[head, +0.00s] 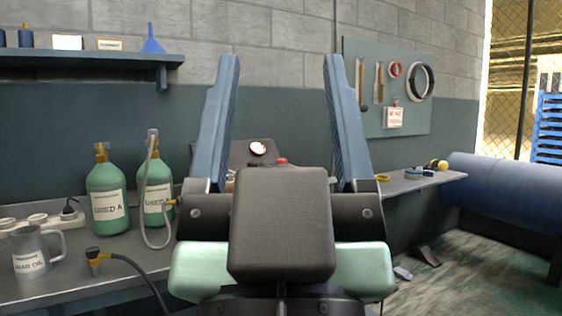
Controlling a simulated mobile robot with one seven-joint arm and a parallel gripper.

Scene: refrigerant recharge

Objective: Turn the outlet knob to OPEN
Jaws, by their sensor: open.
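My gripper (281,62) fills the middle of the head view. Its two blue fingers point up, stand wide apart and hold nothing. Between and beyond them is a dark unit with a round, white-faced gauge (257,147). A small red part (281,161) shows just above my gripper's dark body; I cannot tell if it is a knob. Most of the unit is hidden behind my gripper. No knob marked as outlet, and no OPEN mark, can be made out.
Two green cylinders marked USED, one at left (107,200) and one with a grey hose (155,199), stand on the left bench (75,287). A labelled grey jug (31,254) is in front. The right bench (400,186) holds small items. A blue tank (505,190) lies at right.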

